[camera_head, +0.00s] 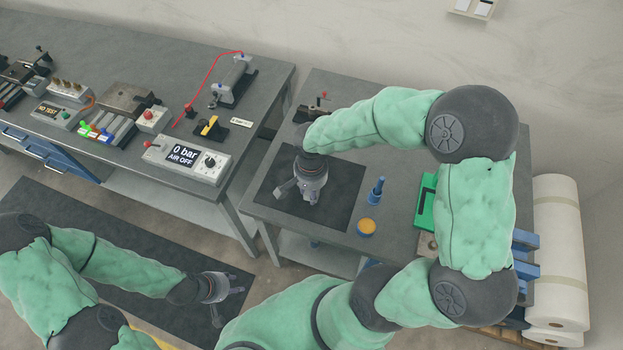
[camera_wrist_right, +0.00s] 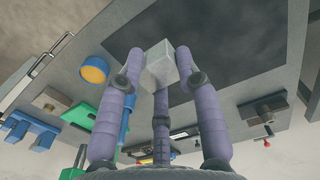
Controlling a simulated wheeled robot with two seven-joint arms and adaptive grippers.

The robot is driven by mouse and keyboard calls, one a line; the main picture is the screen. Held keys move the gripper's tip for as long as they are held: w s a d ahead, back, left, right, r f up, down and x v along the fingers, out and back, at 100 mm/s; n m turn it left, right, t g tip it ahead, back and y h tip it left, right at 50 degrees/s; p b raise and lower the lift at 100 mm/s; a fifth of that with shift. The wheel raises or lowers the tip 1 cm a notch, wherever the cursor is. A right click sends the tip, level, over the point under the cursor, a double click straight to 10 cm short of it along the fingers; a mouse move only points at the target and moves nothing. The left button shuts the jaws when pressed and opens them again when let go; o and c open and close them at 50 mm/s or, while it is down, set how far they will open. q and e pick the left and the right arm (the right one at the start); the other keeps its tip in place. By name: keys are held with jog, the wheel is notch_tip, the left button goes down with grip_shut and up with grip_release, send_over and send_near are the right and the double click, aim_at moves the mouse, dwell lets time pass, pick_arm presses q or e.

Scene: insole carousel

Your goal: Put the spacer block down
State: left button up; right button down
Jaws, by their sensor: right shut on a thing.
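The spacer block (camera_wrist_right: 160,62) is a small pale grey block between the fingertips of my right gripper (camera_wrist_right: 158,75) in the right wrist view. That gripper is shut on it. In the head view my right gripper (camera_head: 300,192) points down over the dark mat (camera_head: 262,207) on the right-hand table; the block is hidden there. The mat also shows behind the block in the right wrist view (camera_wrist_right: 235,50). I cannot tell whether the block touches the mat. My left gripper (camera_head: 222,298) is empty at the lower left, off the tables, with its fingers spread.
Right of the mat stand a blue peg (camera_head: 376,190), a yellow-topped blue round pot (camera_head: 367,227) and a green block (camera_head: 426,202). A small fixture with a red knob (camera_head: 318,104) stands behind the mat. The left bench (camera_head: 120,62) holds an air gauge box (camera_head: 187,160).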

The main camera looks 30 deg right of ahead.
jog(key=shift+s+a+r, duration=0.25)
jog(key=shift+s+a, duration=0.1)
jog(key=shift+s, duration=0.15)
jog(key=shift+s+a+r, duration=0.25)
jog(key=shift+s+a, duration=0.1)
jog(key=shift+s, duration=0.15)
